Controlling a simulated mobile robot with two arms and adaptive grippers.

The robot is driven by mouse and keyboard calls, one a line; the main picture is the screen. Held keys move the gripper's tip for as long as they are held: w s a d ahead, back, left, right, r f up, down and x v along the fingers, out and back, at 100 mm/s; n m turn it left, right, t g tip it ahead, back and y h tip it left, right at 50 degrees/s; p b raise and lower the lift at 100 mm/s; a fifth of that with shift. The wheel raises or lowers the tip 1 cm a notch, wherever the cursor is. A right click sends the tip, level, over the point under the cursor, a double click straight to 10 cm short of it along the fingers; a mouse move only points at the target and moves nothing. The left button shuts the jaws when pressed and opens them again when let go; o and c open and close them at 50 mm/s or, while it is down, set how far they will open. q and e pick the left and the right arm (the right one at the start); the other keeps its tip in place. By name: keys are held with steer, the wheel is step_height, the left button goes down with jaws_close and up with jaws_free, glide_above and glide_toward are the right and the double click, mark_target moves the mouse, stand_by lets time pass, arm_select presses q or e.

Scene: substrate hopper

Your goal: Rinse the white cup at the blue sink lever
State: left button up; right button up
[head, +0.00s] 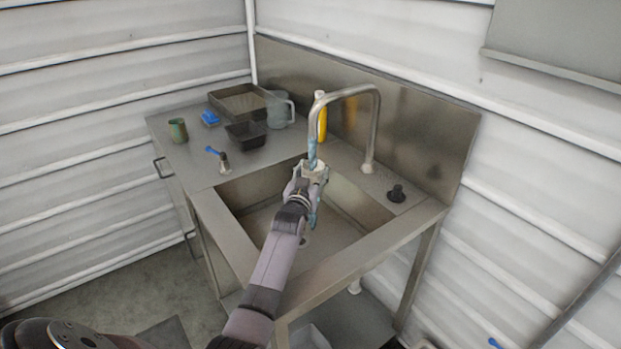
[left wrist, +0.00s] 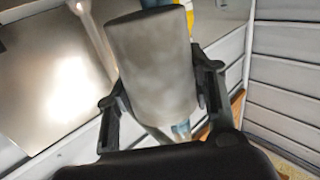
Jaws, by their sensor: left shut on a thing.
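My left gripper (head: 308,178) is over the sink basin (head: 268,226), shut on the white cup (head: 315,165) just below the spout of the curved tap (head: 376,120). In the left wrist view the cup (left wrist: 152,62) sits tilted between the two fingers (left wrist: 160,95). A bluish stream of water (head: 312,150) runs from the spout down to the cup, and more shows below it. The blue sink lever (head: 212,151) sits on a short post on the counter left of the basin, apart from my gripper. The cup's inside is hidden. My right gripper is not in view.
On the counter left and behind stand a green cup (head: 178,130), a blue item (head: 210,118), a black tray (head: 246,136), a metal tray (head: 240,102) and a clear jug (head: 279,109). A yellow bottle (head: 322,124) stands behind the tap; a black knob (head: 396,194) is at right.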

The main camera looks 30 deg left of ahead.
mark_target(304, 175)
arm_select(q)
steer(key=shift+d, duration=0.2)
steer(key=shift+a, duration=0.2)
steer(key=shift+a, duration=0.45)
steer(key=p+v, duration=0.2)
steer(key=shift+s+a+r+p, duration=0.15)
steer(key=shift+s+p, duration=0.2)
steer(key=shift+s, duration=0.1)
steer(key=p+v, duration=0.3)
steer(key=v, duration=0.1)
steer(key=shift+s+a, duration=0.1)
steer(key=shift+a, duration=0.25)
steer(key=shift+s, duration=0.65)
steer(key=shift+p, duration=0.3)
